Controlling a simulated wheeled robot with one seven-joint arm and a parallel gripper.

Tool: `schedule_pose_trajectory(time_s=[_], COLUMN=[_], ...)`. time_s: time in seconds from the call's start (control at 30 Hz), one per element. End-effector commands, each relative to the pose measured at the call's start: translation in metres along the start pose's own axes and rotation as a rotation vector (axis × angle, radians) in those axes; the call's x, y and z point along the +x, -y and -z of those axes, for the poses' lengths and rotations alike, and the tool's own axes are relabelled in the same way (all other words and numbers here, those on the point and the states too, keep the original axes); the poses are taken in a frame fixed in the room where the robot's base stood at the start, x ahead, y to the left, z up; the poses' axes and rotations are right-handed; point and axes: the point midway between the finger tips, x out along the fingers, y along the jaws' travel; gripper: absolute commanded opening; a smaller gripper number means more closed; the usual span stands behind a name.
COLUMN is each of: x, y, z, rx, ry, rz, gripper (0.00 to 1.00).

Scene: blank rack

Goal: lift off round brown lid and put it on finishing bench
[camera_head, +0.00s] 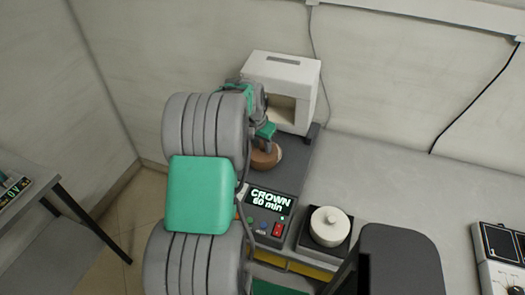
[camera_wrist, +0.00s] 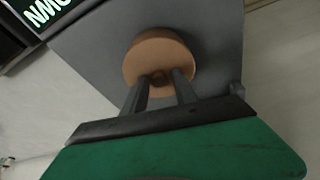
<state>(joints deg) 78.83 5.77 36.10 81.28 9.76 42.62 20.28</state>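The round brown lid (camera_head: 264,156) is on the dark grey top of the unit in front of the white box, partly hidden by my arm in the head view. In the wrist view the lid (camera_wrist: 150,52) shows as a tan-brown disc with a small darker knob. My gripper (camera_wrist: 161,76) is at the lid, its two fingers on either side of the knob. The fingers look very close to the knob, but I cannot tell whether they press on it. In the head view my gripper (camera_head: 266,143) is just above the lid. Which surface is the finishing bench is not marked.
A white open-fronted box (camera_head: 282,80) stands behind the lid. A panel reading "CROWN 60 min" (camera_head: 270,207) is in front. A cream round knobbed piece (camera_head: 329,226) sits on a dark square to the right. The pale grey counter (camera_head: 400,185) is mostly clear.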

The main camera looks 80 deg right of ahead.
Motion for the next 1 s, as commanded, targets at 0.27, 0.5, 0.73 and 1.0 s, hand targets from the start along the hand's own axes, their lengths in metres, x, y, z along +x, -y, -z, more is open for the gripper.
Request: schedule_pose_trajectory(time_s=[0.27, 0.5, 0.73, 1.0], x=[-0.0003, -0.0004, -0.0007, -0.0061], y=[0.0001, 0.0001, 0.0002, 0.0004], z=[-0.0001, -0.0001, 0.0002, 0.0021], rx=[0.000, -0.001, -0.001, 0.000], ry=[0.000, 0.000, 0.000, -0.002], rz=[0.000, 0.000, 0.000, 0.001], gripper=[0.10, 0.00, 0.00, 0.00])
